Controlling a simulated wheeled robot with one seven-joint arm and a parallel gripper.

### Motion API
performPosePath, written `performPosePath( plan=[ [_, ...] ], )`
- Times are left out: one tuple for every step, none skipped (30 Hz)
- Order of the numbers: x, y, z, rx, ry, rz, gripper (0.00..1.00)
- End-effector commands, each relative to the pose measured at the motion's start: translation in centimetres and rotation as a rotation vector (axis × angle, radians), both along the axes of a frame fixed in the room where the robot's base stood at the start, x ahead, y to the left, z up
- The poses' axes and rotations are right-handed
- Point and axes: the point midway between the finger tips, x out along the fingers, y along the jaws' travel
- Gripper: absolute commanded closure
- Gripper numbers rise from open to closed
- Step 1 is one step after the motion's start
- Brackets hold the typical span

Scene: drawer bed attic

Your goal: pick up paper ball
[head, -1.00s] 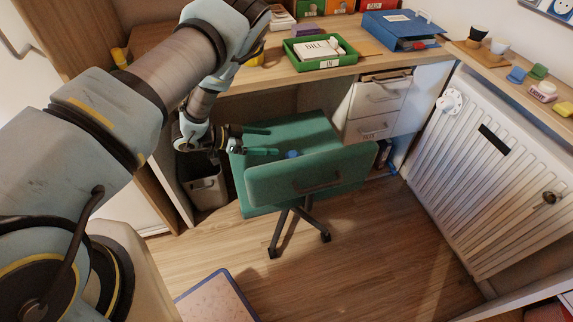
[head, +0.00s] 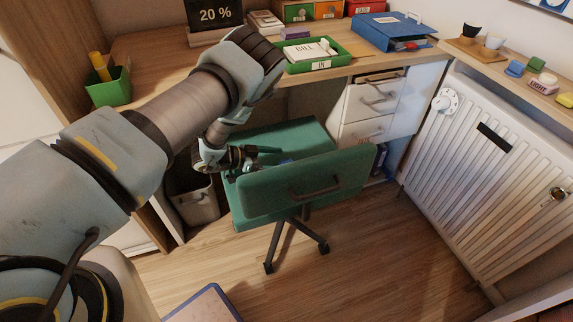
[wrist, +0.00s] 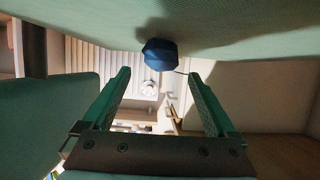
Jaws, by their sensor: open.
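The paper ball (wrist: 160,54) is a small dark blue crumpled ball resting on the green seat of the chair (wrist: 240,30). In the head view a bit of the blue ball (head: 286,162) shows just above the chair's backrest (head: 310,187), which hides part of the seat. My gripper (wrist: 158,73) is open, with its two green fingers pointing at the ball. The ball sits between the lines of the fingers, close to the tips, and nothing is held. In the head view my gripper (head: 262,163) is low over the seat, partly behind the backrest.
The desk (head: 160,55) stands above and behind the seat, with a green tray (head: 335,62) and a blue binder (head: 395,30) on it. White drawers (head: 372,105) and a radiator (head: 490,150) are to the right. A bin (head: 195,205) stands left of the chair.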

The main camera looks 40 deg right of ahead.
Motion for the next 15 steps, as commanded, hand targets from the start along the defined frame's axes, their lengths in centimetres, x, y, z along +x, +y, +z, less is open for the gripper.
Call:
performPosePath(
  plan=[
    [-0.4,-0.6,-0.5,0.002,-0.002,-0.006,0.08],
    [-0.5,-1.1,-0.6,0.0,-0.002,-0.005,0.08],
    [-0.6,-1.5,-0.8,0.0,0.0,-0.004,0.08],
    [-0.7,-1.9,-0.9,0.0,0.0,-0.004,0.08],
    [-0.8,-2.1,-1.0,-0.001,-0.002,-0.003,0.08],
    [-0.9,-2.4,-1.2,0.0,-0.002,-0.002,0.08],
    [-1.0,-2.5,-1.3,0.001,-0.001,-0.001,0.08],
    [-1.0,-2.6,-1.3,0.001,-0.001,-0.001,0.08],
    [-1.0,-2.7,-1.3,0.001,0.0,-0.001,0.08],
    [-1.0,-2.8,-1.3,0.001,0.0,0.0,0.08],
    [-1.0,-2.8,-1.3,0.001,0.0,0.0,0.08],
    [-1.0,-2.8,-1.3,0.001,0.0,0.0,0.08],
    [-1.0,-2.8,-1.3,0.001,0.0,0.0,0.08],
    [-1.0,-2.8,-1.3,0.001,0.0,0.0,0.08],
    [-1.0,-2.8,-1.3,0.0,0.0,0.0,0.09]
  ],
)
